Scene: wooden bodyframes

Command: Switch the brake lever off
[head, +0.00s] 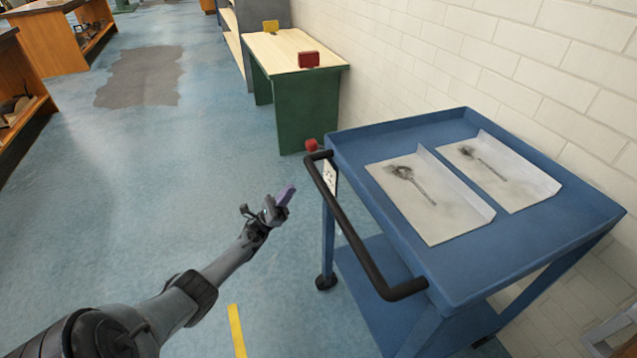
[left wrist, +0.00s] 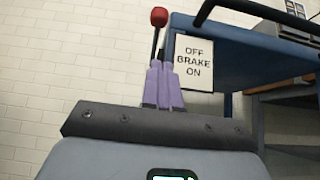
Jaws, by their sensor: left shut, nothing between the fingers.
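The brake lever has a red knob (head: 312,145) at the cart's far left corner, beside the black handle. In the left wrist view the red knob (left wrist: 159,17) stands on a dark stem just above my fingertips. A white sign (left wrist: 195,63) on the cart reads OFF above, BRAKE in the middle and ON below. My left gripper (head: 286,194) has purple fingers, is shut and empty, and is left of the cart handle. Its fingers (left wrist: 162,85) point up toward the lever in the wrist view; whether they touch the stem is unclear. My right gripper is not clearly in view.
The blue cart (head: 390,140) carries two grey-white sheets with dark tool marks. Its black handle (head: 345,225) juts toward my left arm. A green table (head: 305,105) with a wooden top stands behind. The blue floor on the left is open.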

